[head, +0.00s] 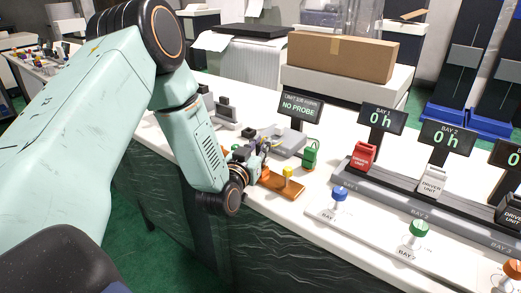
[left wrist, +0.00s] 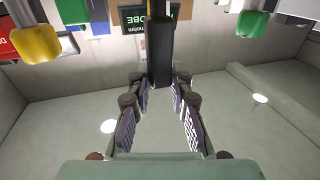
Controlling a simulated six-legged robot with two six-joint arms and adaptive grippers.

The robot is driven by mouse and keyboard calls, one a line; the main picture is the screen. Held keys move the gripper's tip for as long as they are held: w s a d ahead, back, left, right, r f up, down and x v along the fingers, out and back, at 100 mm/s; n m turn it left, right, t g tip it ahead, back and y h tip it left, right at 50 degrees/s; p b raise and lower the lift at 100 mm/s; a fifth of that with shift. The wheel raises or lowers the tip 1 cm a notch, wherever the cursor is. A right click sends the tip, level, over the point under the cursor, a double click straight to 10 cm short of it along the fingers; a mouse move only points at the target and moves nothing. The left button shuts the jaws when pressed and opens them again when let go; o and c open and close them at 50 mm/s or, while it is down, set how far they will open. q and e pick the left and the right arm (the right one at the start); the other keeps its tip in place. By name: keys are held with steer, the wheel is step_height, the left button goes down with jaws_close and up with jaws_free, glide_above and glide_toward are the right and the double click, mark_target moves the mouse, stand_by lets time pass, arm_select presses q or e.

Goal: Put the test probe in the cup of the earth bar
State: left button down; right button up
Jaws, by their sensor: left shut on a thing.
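My left gripper (head: 252,160) is low over the near part of the counter, at the left end of an orange-brown bar (head: 296,189). In the left wrist view its fingers (left wrist: 160,105) are shut on a black rod-like test probe (left wrist: 160,50), which points away from the palm. In the head view the probe is hard to make out among the gripper parts. The bar, which looks like the earth bar, carries a yellow post (head: 287,173). I cannot make out its cup clearly; the gripper partly covers that end. My right gripper is not in view.
A grey device (head: 286,144) and a green padlock-like piece (head: 310,155) stand just behind the bar. A display (head: 301,107) reads NO PROBE. Blue (head: 339,195) and green (head: 418,230) knobs stand in front.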

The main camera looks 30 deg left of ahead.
arm_select(q)
steer(key=shift+w+f, duration=0.15)
steer(key=shift+f, duration=0.25)
steer(key=c, duration=1.7)
jaws_free()
steer(key=shift+s+f, duration=0.1)
steer(key=shift+s, duration=0.1)
steer(key=o, duration=0.5)
steer(key=shift+w+f, duration=0.1)
steer(key=shift+w, duration=0.1)
steer(key=shift+s, duration=0.1)
steer(key=shift+r, duration=0.2)
